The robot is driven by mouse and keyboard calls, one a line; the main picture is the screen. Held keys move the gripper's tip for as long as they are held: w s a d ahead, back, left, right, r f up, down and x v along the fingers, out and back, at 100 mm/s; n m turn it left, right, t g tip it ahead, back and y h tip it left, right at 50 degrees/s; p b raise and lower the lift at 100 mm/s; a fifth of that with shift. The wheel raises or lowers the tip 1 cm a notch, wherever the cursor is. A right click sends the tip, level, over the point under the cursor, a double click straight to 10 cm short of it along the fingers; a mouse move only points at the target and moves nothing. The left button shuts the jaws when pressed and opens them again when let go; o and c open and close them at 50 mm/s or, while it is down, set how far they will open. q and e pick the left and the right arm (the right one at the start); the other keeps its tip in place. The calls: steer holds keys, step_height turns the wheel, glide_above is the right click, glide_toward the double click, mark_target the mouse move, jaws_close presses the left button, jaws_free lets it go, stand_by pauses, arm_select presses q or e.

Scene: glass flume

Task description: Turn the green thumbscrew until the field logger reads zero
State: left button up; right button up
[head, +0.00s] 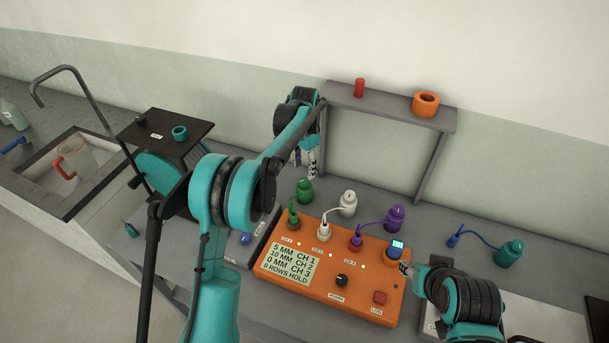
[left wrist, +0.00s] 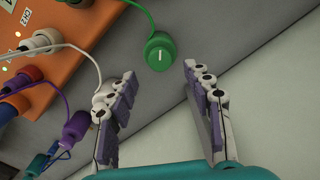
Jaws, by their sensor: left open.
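The green thumbscrew (head: 305,190), a round green knob with a white mark on top, stands behind the orange field logger (head: 330,287). A green cord joins it to a green plug at CH 1. The logger's display (head: 290,263) reads 5 MM CH 1, 10 MM CH 2, 0 MM CH 3 and a rows/hold line. My left gripper (head: 307,165) is open above the thumbscrew. In the left wrist view the thumbscrew (left wrist: 160,52) shows just beyond and between the open, empty fingertips (left wrist: 160,78). My right gripper (head: 405,269) is beside the logger's blue plug (head: 393,254); its jaws are unclear.
White (head: 348,203) and purple (head: 395,217) corded knobs stand right of the green one. A grey raised shelf (head: 385,106) bears a red cylinder (head: 359,88) and an orange ring (head: 426,103). A teal corded piece (head: 510,253) lies right. A sink (head: 62,190) is left.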

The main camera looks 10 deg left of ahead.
mark_target(304, 180)
arm_select(q)
step_height(304, 180, up, 6)
steer(key=shift+r, duration=0.25)
stand_by(0.4)
steer(key=s+a+r+n+t+b, duration=0.1)
steer(key=s+r+n+t, duration=0.15)
steer(key=s, duration=0.55)
steer(key=s+a+r+n+t+b, duration=0.15)
steer(key=s+r, duration=0.25)
steer(key=s, duration=0.5)
steer(key=s+f+n+t, duration=0.1)
steer(key=s+f, duration=0.3)
steer(key=s, duration=0.4)
steer(key=s+a+f+n+t, duration=0.1)
steer(key=s+f+n+t, duration=0.1)
steer(key=s, duration=0.6)
step_height(304, 180, down, 2)
steer(key=shift+s+a+f+n, duration=0.1)
steer(key=shift+s+a+n, duration=0.1)
steer(key=shift+s+n, duration=0.3)
